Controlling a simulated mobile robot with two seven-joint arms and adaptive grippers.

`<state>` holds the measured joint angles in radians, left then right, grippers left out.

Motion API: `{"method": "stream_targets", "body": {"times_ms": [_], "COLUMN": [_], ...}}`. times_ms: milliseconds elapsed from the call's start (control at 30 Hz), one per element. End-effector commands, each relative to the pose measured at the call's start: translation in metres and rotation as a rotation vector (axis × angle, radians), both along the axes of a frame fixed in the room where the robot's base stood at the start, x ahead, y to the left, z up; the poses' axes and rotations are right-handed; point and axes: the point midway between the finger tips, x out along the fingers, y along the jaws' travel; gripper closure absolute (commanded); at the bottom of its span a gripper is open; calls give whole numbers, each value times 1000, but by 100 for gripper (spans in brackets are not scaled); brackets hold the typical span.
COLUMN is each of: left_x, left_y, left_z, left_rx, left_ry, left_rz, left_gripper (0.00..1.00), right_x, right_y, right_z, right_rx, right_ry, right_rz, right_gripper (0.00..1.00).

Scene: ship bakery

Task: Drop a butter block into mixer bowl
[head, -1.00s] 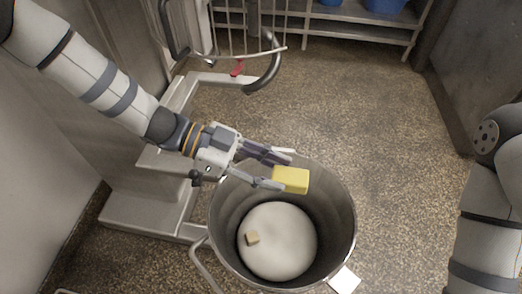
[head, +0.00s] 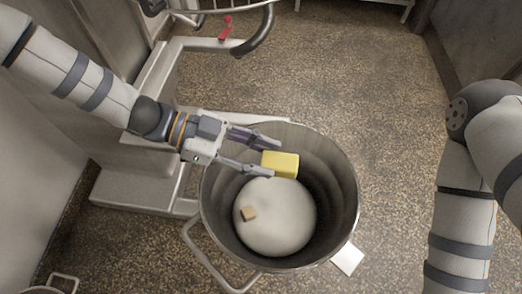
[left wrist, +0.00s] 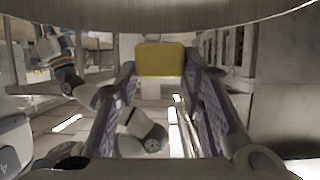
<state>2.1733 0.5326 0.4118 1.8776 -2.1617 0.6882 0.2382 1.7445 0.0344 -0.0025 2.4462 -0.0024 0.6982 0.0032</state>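A yellow butter block (head: 280,165) is gripped between the fingertips of my left gripper (head: 272,158). In the left wrist view the block (left wrist: 160,59) sits between the two finger ends. My left gripper reaches in from the left over the bowl's far left rim. The block appears over the bowl's opening, above the white mass. Its exact height cannot be told. My right gripper is out of view.
The mixer's metal base and frame (head: 135,185) stand left of the bowl, with a curved handle and a red lever (head: 226,28) behind. A bowl handle (head: 205,262) sticks out at front left. A white card (head: 347,258) lies on the floor at right. Speckled floor behind is clear.

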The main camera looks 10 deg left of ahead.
Motion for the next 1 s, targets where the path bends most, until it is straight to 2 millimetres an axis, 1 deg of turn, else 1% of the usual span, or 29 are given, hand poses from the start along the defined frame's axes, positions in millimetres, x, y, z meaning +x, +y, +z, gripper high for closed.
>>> {"method": "stream_targets", "body": {"times_ms": [33,67,100,467,567,667,800,900,1000], "left_x": [0,0,0,0,0,2,4,4,4], "left_y": [0,0,0,0,5,23,60,82,99], "left_z": [1,1,1,0,2,10,25,35,42], "left_rx": [0,0,0,1,1,3,4,3,1], "left_ry": [-1,0,0,0,-1,-3,-5,-4,-2], "left_rz": [0,0,0,0,0,2,1,1,1], "left_gripper": [52,45,42,42,42,42,42,42,42], "right_x": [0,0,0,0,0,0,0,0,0], "right_y": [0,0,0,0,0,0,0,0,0], "right_z": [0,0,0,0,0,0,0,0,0], "right_rx": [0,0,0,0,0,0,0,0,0], "right_ry": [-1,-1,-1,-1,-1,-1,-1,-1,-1], "right_rz": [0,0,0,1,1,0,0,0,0], "right_gripper": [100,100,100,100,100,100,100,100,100]}}
